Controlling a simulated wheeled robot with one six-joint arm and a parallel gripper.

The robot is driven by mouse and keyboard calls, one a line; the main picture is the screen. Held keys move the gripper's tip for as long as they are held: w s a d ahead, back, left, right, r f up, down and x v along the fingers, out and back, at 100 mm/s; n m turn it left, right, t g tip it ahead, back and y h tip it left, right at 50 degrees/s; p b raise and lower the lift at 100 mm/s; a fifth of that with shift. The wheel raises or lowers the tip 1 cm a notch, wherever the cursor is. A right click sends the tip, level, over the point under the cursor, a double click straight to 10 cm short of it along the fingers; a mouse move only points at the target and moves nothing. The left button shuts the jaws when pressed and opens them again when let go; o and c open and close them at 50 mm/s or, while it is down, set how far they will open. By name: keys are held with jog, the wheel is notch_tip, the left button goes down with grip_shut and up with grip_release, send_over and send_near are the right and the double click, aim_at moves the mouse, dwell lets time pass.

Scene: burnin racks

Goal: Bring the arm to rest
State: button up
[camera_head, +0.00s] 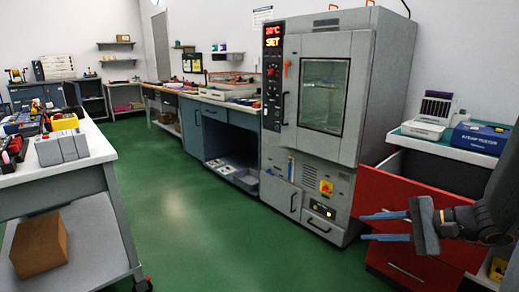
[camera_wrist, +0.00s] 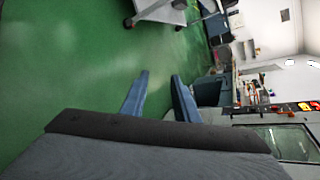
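My gripper (camera_head: 385,227) is at the lower right of the head view, in front of the red drawer cabinet. Its two blue fingers are apart, with nothing between them, and point left. My dark arm reaches in from the right edge. In the wrist view the gripper's fingers (camera_wrist: 160,97) are also spread and empty, with green floor and distant furniture beyond them.
A grey oven chamber (camera_head: 345,150) stands left of the gripper, its door closed. A red cabinet (camera_head: 395,185) has an open upper drawer close behind the gripper. A workbench (camera_head: 95,160) stands at left with a cardboard box (camera_head: 38,243) on its lower shelf. Green floor between is clear.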

jog(key=s+a+r+n+g+h, duration=0.3)
jog(key=s+a+n+g+h, duration=0.5)
jog(key=s+a+n, duration=0.8)
jog(key=s+d+r+m+h+p, duration=0.2)
jog(key=r+p, duration=0.7)
jog(key=p, duration=0.6)
jog(key=shift+s+d+r+p, duration=0.4)
jog(key=shift+s+d, duration=0.15)
jog(key=shift+d, duration=0.4)
